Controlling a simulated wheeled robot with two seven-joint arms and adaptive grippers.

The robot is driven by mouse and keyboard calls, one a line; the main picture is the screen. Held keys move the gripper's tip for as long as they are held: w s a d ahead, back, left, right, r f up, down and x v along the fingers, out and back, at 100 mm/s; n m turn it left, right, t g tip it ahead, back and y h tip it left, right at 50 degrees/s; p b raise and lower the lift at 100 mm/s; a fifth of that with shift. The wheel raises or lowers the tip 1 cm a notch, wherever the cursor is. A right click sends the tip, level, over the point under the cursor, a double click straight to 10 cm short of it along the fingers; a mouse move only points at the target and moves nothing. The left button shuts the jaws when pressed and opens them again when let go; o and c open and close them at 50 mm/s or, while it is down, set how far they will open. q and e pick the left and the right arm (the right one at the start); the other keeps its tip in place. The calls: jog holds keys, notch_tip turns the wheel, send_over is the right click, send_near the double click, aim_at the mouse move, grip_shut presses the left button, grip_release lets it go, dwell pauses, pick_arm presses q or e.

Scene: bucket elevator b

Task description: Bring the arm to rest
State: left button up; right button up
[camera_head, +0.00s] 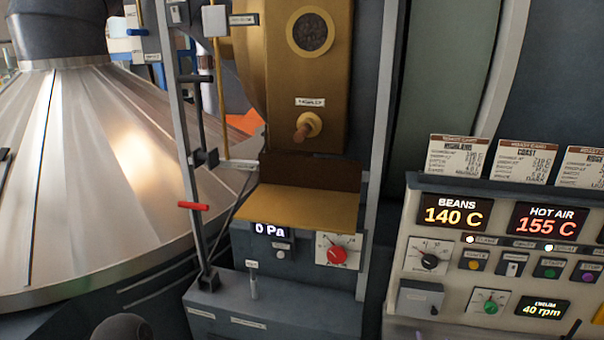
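Neither of my grippers shows in the head view. A dark rounded shape (122,328) at the bottom edge, left of centre, may be part of my own arm; I cannot be sure. No hand or fingertips are visible, so I cannot see whether anything is held.
A brass-coloured machine front (290,75) with a knob (307,125) stands in the middle, above a yellow ledge (298,206). A red lever (193,206) sticks out left. A metal cone (90,170) fills the left. A control panel (455,270) reads BEANS 140 C, HOT AIR 155 C.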

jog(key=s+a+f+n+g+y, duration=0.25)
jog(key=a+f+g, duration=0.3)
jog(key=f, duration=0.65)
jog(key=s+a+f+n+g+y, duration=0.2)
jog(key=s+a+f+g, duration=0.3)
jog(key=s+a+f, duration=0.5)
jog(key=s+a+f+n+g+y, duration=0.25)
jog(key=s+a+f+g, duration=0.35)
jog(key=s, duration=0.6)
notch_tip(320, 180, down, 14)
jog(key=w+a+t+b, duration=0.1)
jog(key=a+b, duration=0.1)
jog(key=b, duration=1.2)
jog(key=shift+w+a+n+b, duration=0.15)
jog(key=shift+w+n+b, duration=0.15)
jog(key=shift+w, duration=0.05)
